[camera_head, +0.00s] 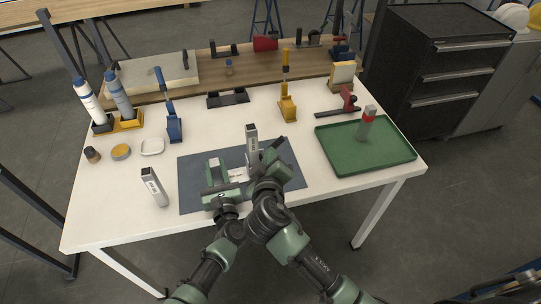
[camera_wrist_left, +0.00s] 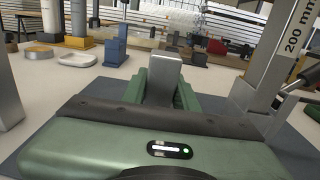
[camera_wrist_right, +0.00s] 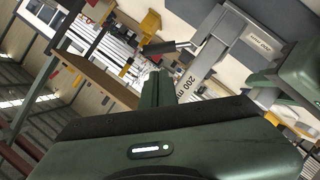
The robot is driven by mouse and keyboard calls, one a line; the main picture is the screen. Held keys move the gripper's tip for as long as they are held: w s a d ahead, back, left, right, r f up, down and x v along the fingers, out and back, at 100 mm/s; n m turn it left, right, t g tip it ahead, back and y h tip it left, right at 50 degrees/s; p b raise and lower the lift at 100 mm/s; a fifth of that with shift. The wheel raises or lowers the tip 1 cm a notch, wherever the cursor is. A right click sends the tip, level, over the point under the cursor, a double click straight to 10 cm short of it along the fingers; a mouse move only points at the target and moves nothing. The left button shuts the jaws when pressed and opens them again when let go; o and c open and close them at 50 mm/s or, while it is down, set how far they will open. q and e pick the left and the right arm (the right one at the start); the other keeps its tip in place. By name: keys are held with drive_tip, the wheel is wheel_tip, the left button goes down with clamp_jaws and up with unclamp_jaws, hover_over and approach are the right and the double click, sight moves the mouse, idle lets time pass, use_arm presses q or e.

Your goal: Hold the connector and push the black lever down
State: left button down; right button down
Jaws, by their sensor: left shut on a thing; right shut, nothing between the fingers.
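My left gripper (camera_head: 214,172) is low over the dark mat, shut on a plain grey metal piece (camera_wrist_left: 165,75) that stands up between its fingers. This piece looks like part of the connector, but the rest is hidden by the gripper. Right of it stands an upright profile (camera_head: 252,140) marked 200 mm; it also shows in the left wrist view (camera_wrist_left: 298,45). A black lever (camera_head: 274,144) juts from the profile's right side and shows as a dark bar in the right wrist view (camera_wrist_right: 166,47). My right gripper (camera_head: 266,165) is shut and empty, close beside the profile; contact with the lever cannot be told.
A green tray (camera_head: 390,155) at right holds a grey block with a red band (camera_head: 366,122). Blue (camera_head: 173,125) and yellow (camera_head: 288,108) clamp-like tools stand behind. Both arms are close together at the front.

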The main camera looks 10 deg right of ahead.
drive_tip(key=x, duration=0.7)
drive_tip(key=shift+d, duration=0.15)
